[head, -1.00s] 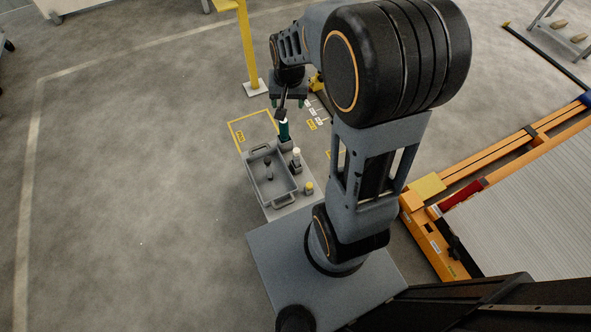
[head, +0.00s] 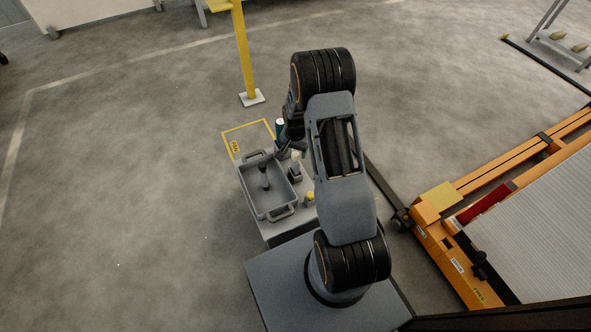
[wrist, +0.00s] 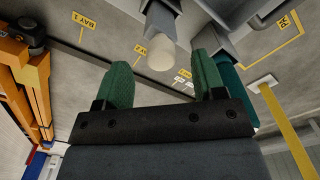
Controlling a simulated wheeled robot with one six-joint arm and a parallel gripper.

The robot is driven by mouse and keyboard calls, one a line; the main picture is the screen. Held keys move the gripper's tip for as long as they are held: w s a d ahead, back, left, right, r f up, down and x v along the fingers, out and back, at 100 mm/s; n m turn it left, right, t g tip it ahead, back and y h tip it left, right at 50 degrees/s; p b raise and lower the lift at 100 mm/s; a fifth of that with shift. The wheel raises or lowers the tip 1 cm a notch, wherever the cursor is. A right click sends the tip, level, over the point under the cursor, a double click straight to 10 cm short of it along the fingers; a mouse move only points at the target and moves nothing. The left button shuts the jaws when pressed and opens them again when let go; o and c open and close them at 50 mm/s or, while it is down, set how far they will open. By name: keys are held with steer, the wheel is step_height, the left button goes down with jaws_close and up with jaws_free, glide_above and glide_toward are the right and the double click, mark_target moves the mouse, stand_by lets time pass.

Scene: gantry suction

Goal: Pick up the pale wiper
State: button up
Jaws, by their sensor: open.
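The pale wiper (wrist: 161,54) shows its rounded cream end in the wrist view, with its lower part in a grey holder (wrist: 162,20). In the head view the pale top (head: 295,155) stands beside the grey tray, partly crowded by my arm. My gripper (wrist: 162,62) is open, with its two green fingers apart and nothing held. The wiper's end appears in the gap between the fingers, seemingly just beyond the tips; I cannot tell the exact distance.
A teal item (head: 280,125) stands close by and shows behind the right finger in the wrist view. A yellow-topped item (head: 310,196) and a grey handled tray (head: 245,180) are near. A yellow post (head: 243,55) stands behind. Open floor lies left.

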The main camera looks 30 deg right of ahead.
mark_target(296, 160)
steer(key=shift+w+d+f+b, duration=0.1)
steer(key=shift+f+b, duration=1.35)
steer(key=shift+f, duration=1.85)
steer(key=shift+c, duration=0.3)
steer(key=c, duration=1)
steer(key=shift+o, duration=0.2)
steer(key=shift+r, duration=0.1)
